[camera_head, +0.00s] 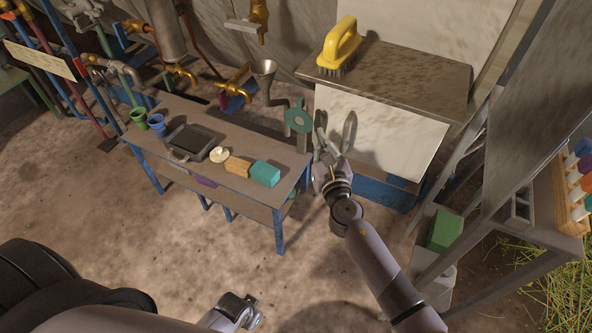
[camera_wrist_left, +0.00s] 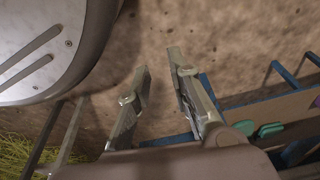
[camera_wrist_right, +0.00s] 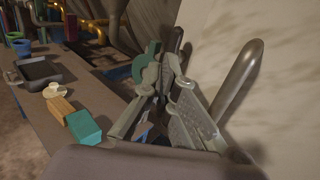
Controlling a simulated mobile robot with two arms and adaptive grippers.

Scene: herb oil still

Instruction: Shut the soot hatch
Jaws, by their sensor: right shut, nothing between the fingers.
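A pale panel (camera_head: 375,132) with a grey bar handle (camera_head: 349,131) forms the front of the box cabinet; I take it for the soot hatch. I cannot tell whether it is fully shut or slightly ajar. The handle also shows large in the right wrist view (camera_wrist_right: 236,82), right of my right gripper (camera_wrist_right: 166,68). That gripper (camera_head: 324,150) is shut and empty, just left of the handle and close to the panel. My left gripper (camera_wrist_left: 158,62) is open and empty above the dirt floor, far from the panel; its arm shows low in the head view.
A yellow-handled brush (camera_head: 341,46) stands on the cabinet top (camera_head: 418,80). A teal ring (camera_head: 298,120) is beside the right gripper. The low bench (camera_head: 235,185) on the left holds a dark tray (camera_head: 197,141), cups and blocks. A rack frame (camera_head: 497,165) stands on the right.

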